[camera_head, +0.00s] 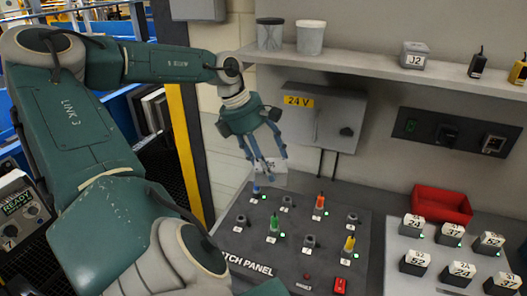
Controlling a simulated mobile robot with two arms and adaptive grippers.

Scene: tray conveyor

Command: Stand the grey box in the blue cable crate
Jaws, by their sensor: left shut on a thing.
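My left gripper (264,163) hangs fingers down above the back left of the patch panel. It is shut on a small pale thing (273,179) at its fingertips. The fingers partly cover this thing, and I cannot tell for sure whether it is the grey box. A grey box marked J2 (413,59) stands on the wall shelf, well apart from the gripper. I cannot make out a blue cable crate. My right gripper is not in view.
The patch panel (232,247) bears several upright coloured plugs. A red tray (441,204) and several labelled blocks lie at the right. The shelf (345,62) holds two tubs. A grey 24 V cabinet (330,125) and a yellow-edged post (186,150) flank the gripper.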

